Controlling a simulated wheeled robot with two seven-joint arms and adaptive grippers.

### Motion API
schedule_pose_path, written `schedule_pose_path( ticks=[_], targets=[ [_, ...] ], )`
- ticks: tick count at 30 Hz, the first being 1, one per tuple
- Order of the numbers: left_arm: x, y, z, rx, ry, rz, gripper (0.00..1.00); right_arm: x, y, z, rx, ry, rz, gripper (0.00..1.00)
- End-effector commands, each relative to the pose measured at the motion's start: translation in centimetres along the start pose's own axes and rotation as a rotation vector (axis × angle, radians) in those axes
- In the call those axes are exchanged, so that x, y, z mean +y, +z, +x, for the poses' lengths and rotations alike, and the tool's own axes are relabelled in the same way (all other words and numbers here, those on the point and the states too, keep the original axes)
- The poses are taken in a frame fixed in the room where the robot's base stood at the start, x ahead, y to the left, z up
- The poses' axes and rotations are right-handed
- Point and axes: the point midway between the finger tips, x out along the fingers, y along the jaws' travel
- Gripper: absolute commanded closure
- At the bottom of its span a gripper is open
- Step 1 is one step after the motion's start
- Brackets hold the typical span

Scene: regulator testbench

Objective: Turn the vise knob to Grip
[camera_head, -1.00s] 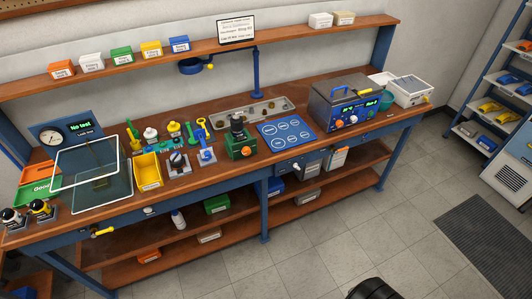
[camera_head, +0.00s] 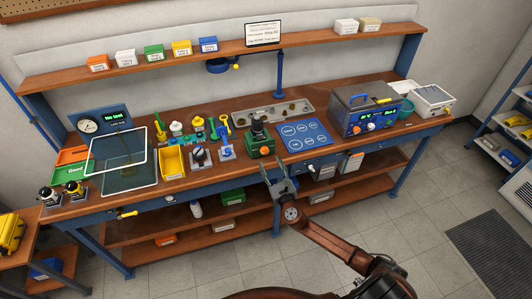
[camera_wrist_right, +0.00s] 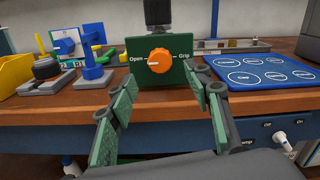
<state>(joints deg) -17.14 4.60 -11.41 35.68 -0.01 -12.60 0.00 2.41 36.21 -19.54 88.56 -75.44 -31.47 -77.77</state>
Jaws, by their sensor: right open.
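The green vise (camera_head: 260,138) stands near the front edge of the bench, with a black part on top. Its orange knob (camera_wrist_right: 160,60) faces me in the right wrist view, between the labels "Open" on the left and "Grip" on the right. The knob's pale mark points left, toward "Open". My right gripper (camera_head: 276,172) is in front of the bench edge, below and short of the vise. In the right wrist view its open, empty fingers (camera_wrist_right: 163,90) stand either side of the knob's line, apart from it. My left gripper is out of view.
A blue mat with white circles (camera_head: 304,136) lies right of the vise. A blue valve piece (camera_head: 226,150), a black-knobbed block (camera_head: 200,158) and a yellow bin (camera_head: 172,162) stand left. The bench's front edge (camera_wrist_right: 60,110) lies below the vise.

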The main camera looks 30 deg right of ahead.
Motion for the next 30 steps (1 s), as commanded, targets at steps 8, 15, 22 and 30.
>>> schedule_pose_path(
  ticks=[8,15,22,30],
  targets=[
    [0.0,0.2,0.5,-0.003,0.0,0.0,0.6,0.1,0.0,4.1,-0.003,0.0,-0.004,0.54],
    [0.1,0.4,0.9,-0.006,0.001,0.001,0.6,0.0,-0.1,6.9,-0.001,0.0,-0.001,0.54],
    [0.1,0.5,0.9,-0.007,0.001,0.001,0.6,0.0,0.0,7.5,0.0,0.0,0.0,0.54],
    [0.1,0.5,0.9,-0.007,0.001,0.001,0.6,0.0,0.0,7.4,0.0,0.0,0.001,0.63]
  ],
)
